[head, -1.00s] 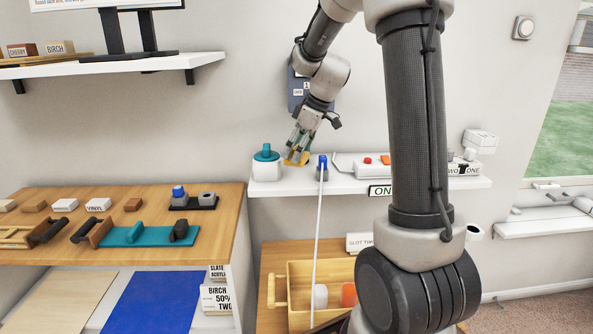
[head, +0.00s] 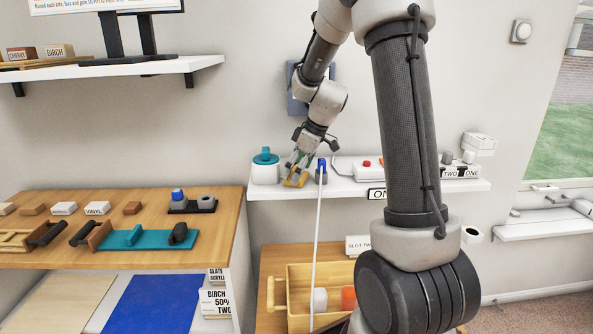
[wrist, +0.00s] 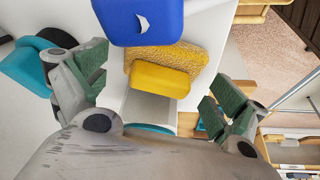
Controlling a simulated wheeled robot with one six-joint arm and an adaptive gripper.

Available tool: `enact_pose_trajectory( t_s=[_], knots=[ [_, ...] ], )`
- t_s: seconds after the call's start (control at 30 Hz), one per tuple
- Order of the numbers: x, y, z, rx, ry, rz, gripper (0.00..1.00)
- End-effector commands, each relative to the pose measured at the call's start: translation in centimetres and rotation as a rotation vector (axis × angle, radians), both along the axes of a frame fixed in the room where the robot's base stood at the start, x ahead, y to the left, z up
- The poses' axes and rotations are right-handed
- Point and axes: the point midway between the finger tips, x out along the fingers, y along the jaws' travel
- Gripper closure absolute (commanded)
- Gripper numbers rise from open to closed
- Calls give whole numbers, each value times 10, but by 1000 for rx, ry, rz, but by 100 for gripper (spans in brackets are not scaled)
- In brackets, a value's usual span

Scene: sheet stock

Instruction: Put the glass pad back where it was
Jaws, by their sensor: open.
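The yellow pad (head: 295,180), which I take for the glass pad, is at the white wall shelf (head: 345,187), between the teal-lidded jar and a small blue-topped item (head: 322,164). In the wrist view the yellow pad (wrist: 160,78) has a smooth raised block over a rough, textured part. My gripper (head: 297,170) points down over it. Its green-padded fingers (wrist: 160,95) are spread, with gaps on both sides of the pad. The pad's underside is hidden, so its contact with the shelf is unclear.
The white jar with a teal lid (head: 265,167) stands close on the left. A white rod (head: 318,235) rises in front of the shelf. A white unit with a red button (head: 366,163) is to the right. A wooden bin (head: 290,278) stands below.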

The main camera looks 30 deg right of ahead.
Motion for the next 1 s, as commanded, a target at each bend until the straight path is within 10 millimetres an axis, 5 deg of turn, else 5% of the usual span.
enact_pose_trajectory(
  t_s=[0.27,0.7,0.87,1.0],
  knots=[
    [-2,-4,12,-1,-3,-1,3],
    [-27,-28,95,-1,-4,-1,3],
    [-34,-31,110,0,0,-4,3],
    [-58,-22,125,-8,13,-57,3]
  ],
)
